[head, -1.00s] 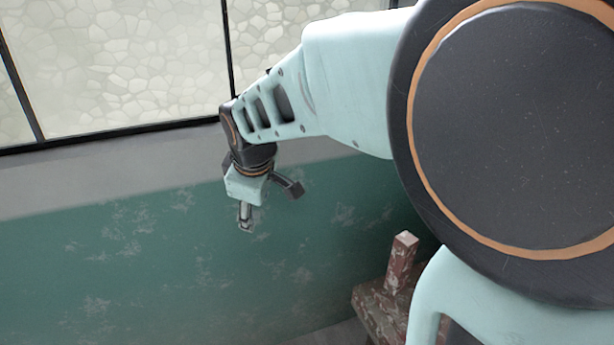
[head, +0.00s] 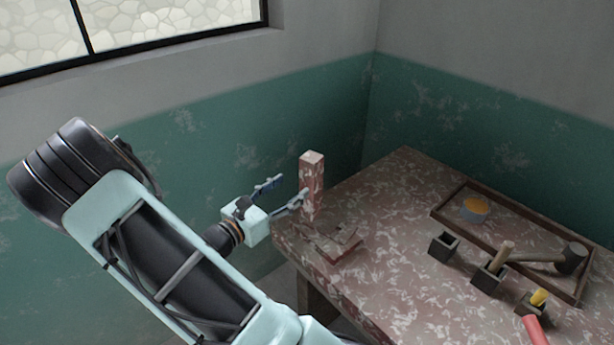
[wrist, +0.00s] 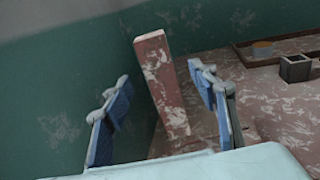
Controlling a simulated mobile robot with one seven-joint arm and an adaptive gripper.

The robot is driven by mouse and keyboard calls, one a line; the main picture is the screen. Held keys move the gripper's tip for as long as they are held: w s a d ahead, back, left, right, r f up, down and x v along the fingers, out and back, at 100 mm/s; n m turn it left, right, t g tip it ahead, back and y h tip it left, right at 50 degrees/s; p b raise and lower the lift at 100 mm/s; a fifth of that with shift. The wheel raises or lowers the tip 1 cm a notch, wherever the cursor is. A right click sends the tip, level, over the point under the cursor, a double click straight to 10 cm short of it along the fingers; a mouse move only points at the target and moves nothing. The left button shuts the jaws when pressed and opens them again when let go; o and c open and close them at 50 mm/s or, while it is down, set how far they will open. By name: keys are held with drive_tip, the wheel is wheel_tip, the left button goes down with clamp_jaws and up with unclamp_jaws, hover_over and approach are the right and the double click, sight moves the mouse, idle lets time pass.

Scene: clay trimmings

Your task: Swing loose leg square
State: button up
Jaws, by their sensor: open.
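The leg (head: 311,187) is a square, upright post, red-brown with pale clay smears, at the near left corner of the worktable (head: 385,270). A small flat piece (head: 340,246) lies by its foot. My gripper (head: 292,188) is open and points at the post from the left, with one finger overlapping it in the head view. In the wrist view the leg (wrist: 167,90) shows between the two spread fingers of my gripper (wrist: 160,76), leaning a little in the picture. I cannot tell whether a finger touches it. Its lower end is partly hidden in the wrist view.
A shallow wooden tray (head: 447,202) at the right holds an orange-topped pot (head: 474,208) and a mallet (head: 571,258). Dark square holders (head: 443,246) stand before it, some with handled tools. Green-and-grey walls close off the back. The table's middle is mostly clear.

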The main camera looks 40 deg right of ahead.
sight(306, 174)
drive_tip(key=shift+n+t, duration=0.3)
drive_tip(key=x, duration=1.1)
drive_tip(key=shift+w+f, duration=0.2)
drive_tip(key=shift+f, duration=0.1)
drive_tip(key=shift+a, duration=0.1)
clamp_jaws()
